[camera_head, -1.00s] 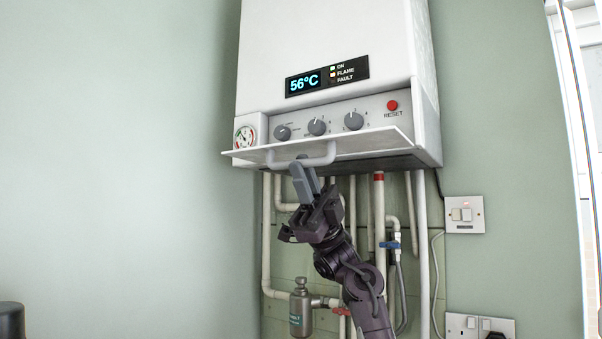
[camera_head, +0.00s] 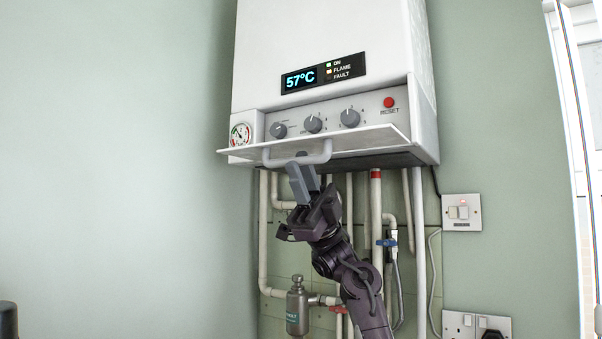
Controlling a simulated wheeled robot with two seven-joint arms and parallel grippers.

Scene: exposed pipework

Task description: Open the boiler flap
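The white boiler (camera_head: 325,55) hangs on the wall. Its flap (camera_head: 370,138) is swung down and sticks out nearly level below the control panel, with the knobs exposed. My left gripper is not in view.
Pipes run down under the boiler behind my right arm, with a blue valve (camera_head: 387,243) and a metal filter canister (camera_head: 298,308). A switch plate (camera_head: 461,212) and a socket (camera_head: 476,325) are on the wall to the right.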

